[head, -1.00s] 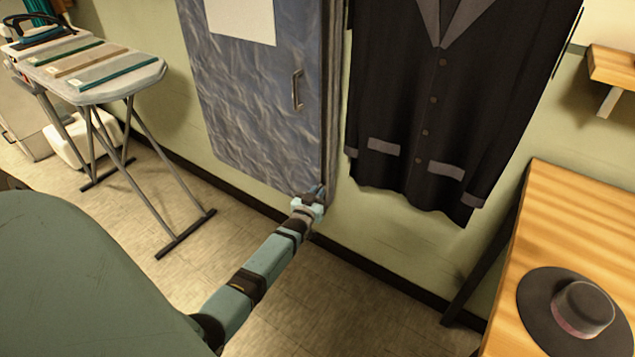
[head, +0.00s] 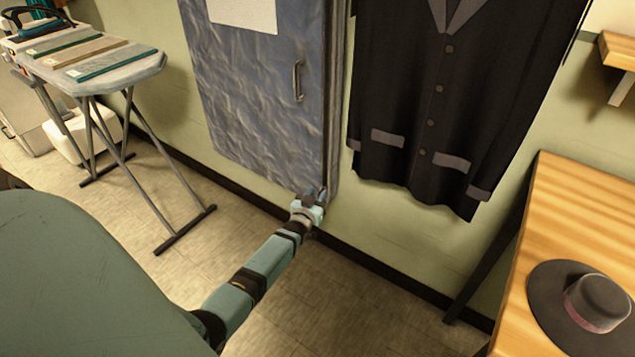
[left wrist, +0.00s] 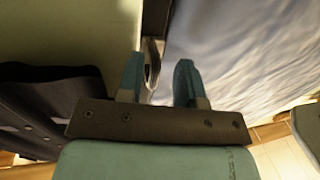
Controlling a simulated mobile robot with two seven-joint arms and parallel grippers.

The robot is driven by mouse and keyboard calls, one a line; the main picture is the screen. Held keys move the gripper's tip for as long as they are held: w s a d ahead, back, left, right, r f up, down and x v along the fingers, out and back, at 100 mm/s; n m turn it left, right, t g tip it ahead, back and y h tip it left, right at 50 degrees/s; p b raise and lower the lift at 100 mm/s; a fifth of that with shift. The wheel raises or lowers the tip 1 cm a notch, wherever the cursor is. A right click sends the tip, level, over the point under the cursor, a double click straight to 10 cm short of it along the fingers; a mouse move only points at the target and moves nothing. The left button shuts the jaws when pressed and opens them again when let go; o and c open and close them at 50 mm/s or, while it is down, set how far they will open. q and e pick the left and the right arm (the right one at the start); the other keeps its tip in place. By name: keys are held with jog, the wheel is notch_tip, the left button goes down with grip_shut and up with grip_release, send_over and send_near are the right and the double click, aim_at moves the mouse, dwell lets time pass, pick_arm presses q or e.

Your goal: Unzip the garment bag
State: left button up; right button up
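The garment bag (head: 255,100) is a wrinkled blue-grey bag hanging against the wall, with a metal handle (head: 299,81) on its front. A dark seam runs down its right edge. My left gripper (head: 318,192) is at the bag's lower right corner. In the left wrist view the two teal fingers (left wrist: 160,80) are apart. A small metallic piece (left wrist: 152,62) shows between them, nearer the left finger; I cannot tell whether a finger touches it. The bag's surface (left wrist: 235,50) fills the right of that view. My right gripper is not in view.
A dark jacket (head: 425,110) hangs close to the right of the bag. A wooden table (head: 570,210) with a hat (head: 590,305) stands at right. An ironing board (head: 95,68) stands at left. The floor (head: 320,300) below the bag is clear.

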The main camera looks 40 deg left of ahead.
pick_arm(q)
jog(key=shift+d, duration=0.15)
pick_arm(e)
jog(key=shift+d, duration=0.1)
pick_arm(q)
jog(key=p+v, duration=0.3)
jog(key=v, duration=1)
jog(key=shift+s+p, duration=0.3)
jog(key=shift+s, duration=0.1)
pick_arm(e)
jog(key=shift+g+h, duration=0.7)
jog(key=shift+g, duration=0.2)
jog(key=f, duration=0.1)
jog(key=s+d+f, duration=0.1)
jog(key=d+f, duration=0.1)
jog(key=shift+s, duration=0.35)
pick_arm(q)
jog(key=shift+r, duration=0.1)
